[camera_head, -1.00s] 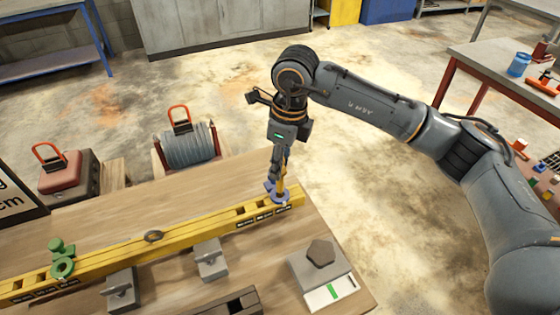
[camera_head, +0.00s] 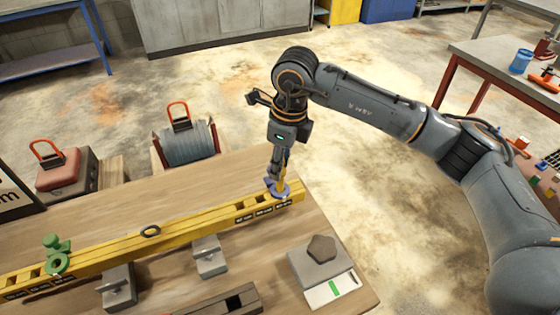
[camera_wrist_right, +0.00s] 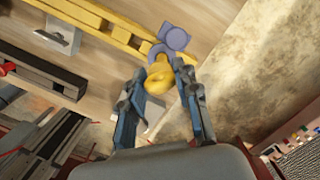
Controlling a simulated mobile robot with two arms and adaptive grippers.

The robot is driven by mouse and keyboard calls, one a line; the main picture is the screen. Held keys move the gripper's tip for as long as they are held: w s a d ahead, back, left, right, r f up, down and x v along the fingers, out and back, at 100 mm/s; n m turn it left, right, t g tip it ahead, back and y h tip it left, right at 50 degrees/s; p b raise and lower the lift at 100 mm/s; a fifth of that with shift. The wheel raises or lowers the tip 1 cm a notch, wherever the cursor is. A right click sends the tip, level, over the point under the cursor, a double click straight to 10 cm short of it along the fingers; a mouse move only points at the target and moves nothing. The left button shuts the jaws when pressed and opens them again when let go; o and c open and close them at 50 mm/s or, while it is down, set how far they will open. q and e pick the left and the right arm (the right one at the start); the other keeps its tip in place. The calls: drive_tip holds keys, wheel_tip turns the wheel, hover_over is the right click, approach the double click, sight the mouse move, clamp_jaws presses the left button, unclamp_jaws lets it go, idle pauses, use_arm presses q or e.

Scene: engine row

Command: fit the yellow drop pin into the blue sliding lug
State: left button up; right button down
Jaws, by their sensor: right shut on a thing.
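The yellow drop pin (camera_wrist_right: 159,80) has a round head and sits between the fingers of my right gripper (camera_wrist_right: 163,82), which is shut on it. In the head view my right gripper (camera_head: 279,177) points down over the right end of the yellow beam. The blue sliding lug (camera_wrist_right: 173,38), purplish-blue, is just past the pin in the wrist view. It also shows at the beam's right end in the head view (camera_head: 284,194), under the fingertips. The pin's lower end is hidden at the lug, so I cannot tell how deep it sits. My left gripper is out of view.
The slotted yellow beam (camera_head: 190,228) lies across the wooden table on grey supports (camera_head: 209,259). A scale (camera_head: 318,268) with a dark block stands at the front right.

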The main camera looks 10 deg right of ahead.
sight(280, 190)
drive_tip(key=shift+f+b, duration=2.35)
drive_tip(key=shift+f, duration=0.45)
drive_tip(key=c, duration=0.9)
unclamp_jaws()
drive_tip(key=shift+r, duration=0.1)
drive_tip(key=shift+r, duration=0.1)
drive_tip(key=r, duration=0.4)
drive_tip(key=d+r, duration=0.1)
drive_tip(key=r, duration=0.6)
drive_tip(key=shift+s+d+r, duration=0.15)
drive_tip(key=shift+s+r, duration=0.2)
drive_tip(key=shift+s, duration=0.05)
